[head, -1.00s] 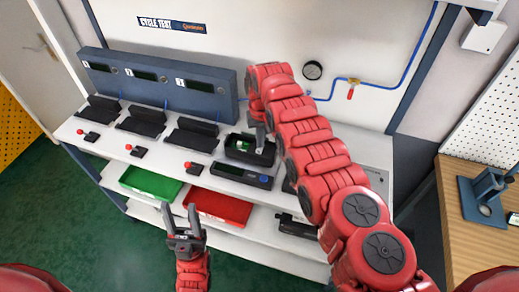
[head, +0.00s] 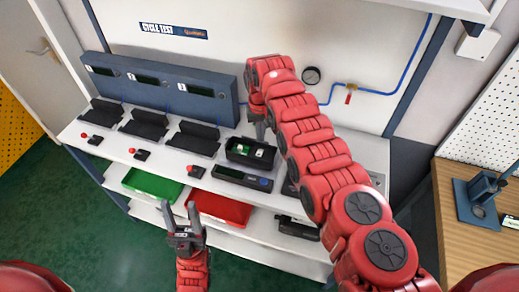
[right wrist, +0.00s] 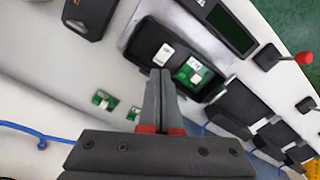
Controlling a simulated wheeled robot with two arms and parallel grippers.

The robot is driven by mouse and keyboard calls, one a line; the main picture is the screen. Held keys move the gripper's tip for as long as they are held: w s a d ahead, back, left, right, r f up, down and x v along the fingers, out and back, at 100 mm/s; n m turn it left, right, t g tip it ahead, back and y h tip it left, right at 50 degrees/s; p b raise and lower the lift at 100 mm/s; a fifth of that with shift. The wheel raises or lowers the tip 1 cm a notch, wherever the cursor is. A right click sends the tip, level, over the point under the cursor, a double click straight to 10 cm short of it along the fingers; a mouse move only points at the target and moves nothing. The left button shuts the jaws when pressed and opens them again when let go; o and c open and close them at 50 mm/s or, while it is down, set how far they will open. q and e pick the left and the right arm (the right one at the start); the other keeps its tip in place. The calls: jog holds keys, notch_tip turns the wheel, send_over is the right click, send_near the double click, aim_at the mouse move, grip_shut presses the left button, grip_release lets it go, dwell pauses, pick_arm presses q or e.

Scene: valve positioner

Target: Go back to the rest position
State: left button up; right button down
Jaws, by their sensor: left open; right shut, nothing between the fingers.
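My right gripper (head: 257,132) is shut and empty, just behind and above the black tray (head: 232,158) on the white bench. Its closed fingers also show in the right wrist view (right wrist: 158,78), overlapping the tray's near edge in the picture. The tray holds a green board (head: 242,149) and a white block (right wrist: 166,53); the board also shows in the right wrist view (right wrist: 193,72). My left gripper (head: 182,218) is open and empty, in front of the bench near the red bin.
A blue-grey panel (head: 160,88) with displays stands behind several black fixtures and red-knobbed levers. A device with a display (head: 240,178) lies before the tray. A green bin (head: 150,184) and red bin (head: 220,208) sit on the lower shelf. Small green boards (right wrist: 103,98) lie behind the tray.

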jog(key=shift+r, duration=1)
jog(key=shift+p, duration=0.3)
